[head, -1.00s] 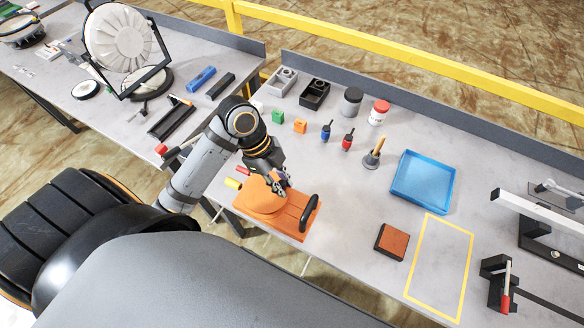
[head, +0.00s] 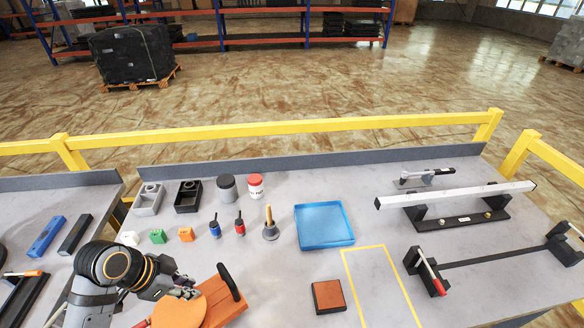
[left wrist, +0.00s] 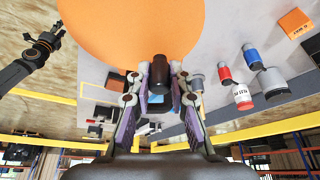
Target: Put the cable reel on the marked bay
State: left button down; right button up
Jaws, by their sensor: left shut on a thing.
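The cable reel is an orange piece (head: 205,305) with a round drum and a black handle, at the lower left in the head view, cut by the frame's bottom edge. My left gripper (head: 172,286) is at its drum. In the left wrist view the fingers are shut around a black knob (left wrist: 159,73) in front of the orange disc (left wrist: 125,30). I cannot tell whether the reel touches the bench. The marked bay is a yellow outline (head: 362,248) on the bench, right of the reel. What seems my right gripper (left wrist: 50,38) shows small and dark.
A brown-topped block (head: 328,295) lies just left of the bay, and a blue tray (head: 324,225) behind it. A clamp fixture (head: 430,278) stands right of the bay. Small coloured blocks, bottles and a plunger-like tool (head: 270,226) stand behind the reel. The bay looks empty.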

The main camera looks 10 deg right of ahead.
notch_tip(320, 180, down, 6)
jog(key=b, duration=0.5)
pick_arm(q)
jog(key=w+f+n+t+y, duration=0.2)
jog(key=w+f+n+y, duration=0.2)
jog(key=w+n, duration=0.7)
jog(key=shift+w+d+n, duration=0.15)
jog(key=shift+d+n, duration=0.15)
jog(key=shift+n, duration=0.3)
pick_arm(e)
jog(key=shift+c, duration=0.5)
